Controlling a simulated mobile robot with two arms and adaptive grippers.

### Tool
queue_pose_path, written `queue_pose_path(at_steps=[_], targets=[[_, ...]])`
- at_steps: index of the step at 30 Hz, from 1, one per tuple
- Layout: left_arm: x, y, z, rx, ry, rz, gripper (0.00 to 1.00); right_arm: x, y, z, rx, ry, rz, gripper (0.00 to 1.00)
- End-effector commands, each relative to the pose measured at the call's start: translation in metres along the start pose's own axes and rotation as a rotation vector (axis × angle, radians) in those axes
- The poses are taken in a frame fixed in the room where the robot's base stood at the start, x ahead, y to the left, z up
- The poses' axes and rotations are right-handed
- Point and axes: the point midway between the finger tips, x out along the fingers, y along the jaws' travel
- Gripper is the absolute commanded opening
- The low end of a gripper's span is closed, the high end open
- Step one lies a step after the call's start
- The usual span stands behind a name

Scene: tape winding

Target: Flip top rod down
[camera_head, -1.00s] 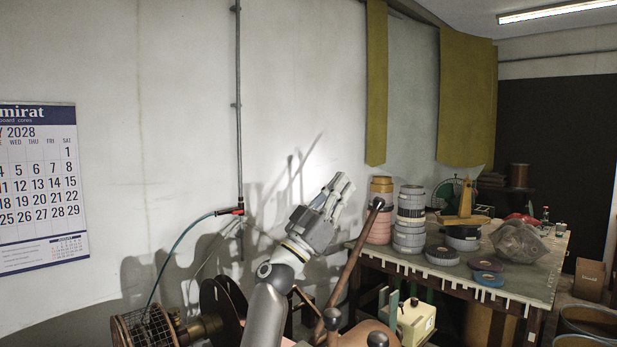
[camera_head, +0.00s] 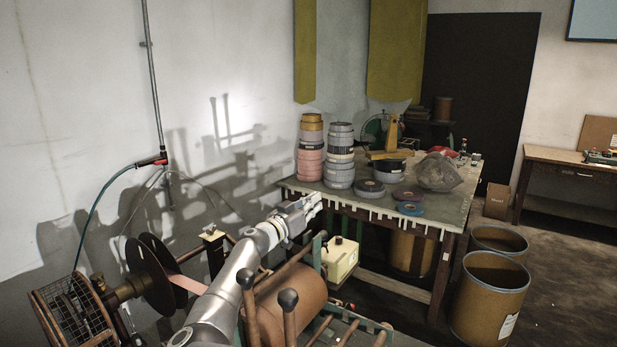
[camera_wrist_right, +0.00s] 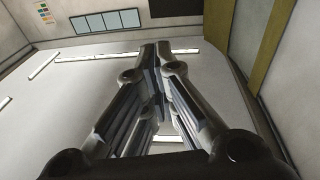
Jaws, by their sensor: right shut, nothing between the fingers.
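The winding machine carries a large brown roll (camera_head: 290,305). Two rods with dark ball knobs stand up in front of it, a left knobbed rod (camera_head: 249,310) and a right knobbed rod (camera_head: 289,325). Another brown rod (camera_head: 285,265) slants up to the right behind the roll. I cannot tell which is the top rod. My right gripper (camera_head: 314,204) is above and behind the roll, near the table's left end, and apart from the knobbed rods. In the right wrist view its fingers (camera_wrist_right: 164,45) are together and empty. My left gripper is out of view.
A work table (camera_head: 445,215) with stacked tape rolls (camera_head: 340,160) stands behind the gripper. A dark flanged reel (camera_head: 150,275) and a wire cage (camera_head: 75,315) are at left. Brown drums (camera_head: 490,300) stand at right, with open floor beyond.

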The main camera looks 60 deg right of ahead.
Motion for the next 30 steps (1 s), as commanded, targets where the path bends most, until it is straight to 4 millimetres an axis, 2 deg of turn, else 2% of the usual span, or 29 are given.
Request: queue_pose_path(at_steps=[6, 12, 30], targets=[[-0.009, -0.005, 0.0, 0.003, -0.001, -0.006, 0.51, 0.006, -0.004, 0.032, -0.009, -0.094, -0.01, 0.0], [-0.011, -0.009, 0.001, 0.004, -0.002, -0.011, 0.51, 0.008, -0.005, 0.046, -0.013, -0.131, -0.013, 0.0], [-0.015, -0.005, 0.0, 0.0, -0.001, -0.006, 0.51, 0.007, -0.006, 0.045, -0.014, -0.137, -0.014, 0.0]])
